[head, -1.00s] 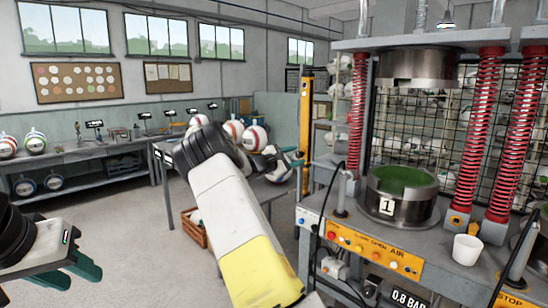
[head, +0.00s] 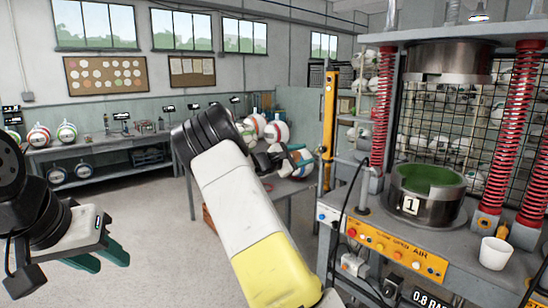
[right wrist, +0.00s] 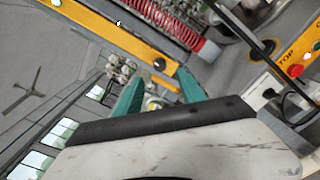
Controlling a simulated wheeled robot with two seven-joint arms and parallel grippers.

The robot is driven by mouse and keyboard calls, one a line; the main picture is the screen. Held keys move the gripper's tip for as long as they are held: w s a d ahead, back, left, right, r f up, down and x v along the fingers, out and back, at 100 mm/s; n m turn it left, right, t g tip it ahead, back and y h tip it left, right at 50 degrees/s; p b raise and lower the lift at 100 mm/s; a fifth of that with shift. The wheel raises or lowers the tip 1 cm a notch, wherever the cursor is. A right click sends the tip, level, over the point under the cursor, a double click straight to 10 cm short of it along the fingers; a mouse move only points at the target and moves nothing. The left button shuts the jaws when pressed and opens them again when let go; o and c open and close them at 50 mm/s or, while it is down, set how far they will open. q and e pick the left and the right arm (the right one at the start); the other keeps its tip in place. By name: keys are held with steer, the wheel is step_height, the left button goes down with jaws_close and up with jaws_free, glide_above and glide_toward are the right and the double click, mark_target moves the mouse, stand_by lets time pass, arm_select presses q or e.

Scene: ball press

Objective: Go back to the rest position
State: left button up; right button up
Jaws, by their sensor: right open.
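My left gripper (head: 98,258) is at the lower left in the head view, with green fingers over the floor. The gap between its fingers is not clear from this angle. My right arm crosses the middle of the head view, and its gripper (head: 298,158) is beyond it, near the side table with the balls. In the right wrist view, the right gripper (right wrist: 160,95) has its two green fingers apart with nothing held between them.
The press (head: 425,195) with lower mould 1 stands at the right, its upper mould (head: 447,62) raised above. A white cup (head: 495,253) sits on its front ledge. A yellow post (head: 328,130) stands left of it. Balls (head: 276,132) lie on the side table. Open floor (head: 150,225) is at the left.

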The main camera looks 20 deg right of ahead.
steer(key=s+a+f+m+g+y, duration=0.1)
steer(key=s+f+m+g+y, duration=0.2)
steer(key=s, duration=0.6)
steer(key=s+f+m+g+y, duration=0.1)
steer(key=s+f+m+y, duration=0.2)
steer(key=s+m+y, duration=0.45)
steer(key=s+a+r+m+t+y, duration=0.1)
steer(key=s+a+y, duration=0.3)
steer(key=s+a, duration=0.8)
steer(key=s+a+r+m+t+y, duration=0.1)
steer(key=s+a+r+y, duration=0.3)
steer(key=s+a, duration=0.7)
steer(key=shift+s+a+r+t, duration=0.35)
steer(key=shift+s+t, duration=0.45)
steer(key=shift+s, duration=0.35)
steer(key=shift+d, duration=0.1)
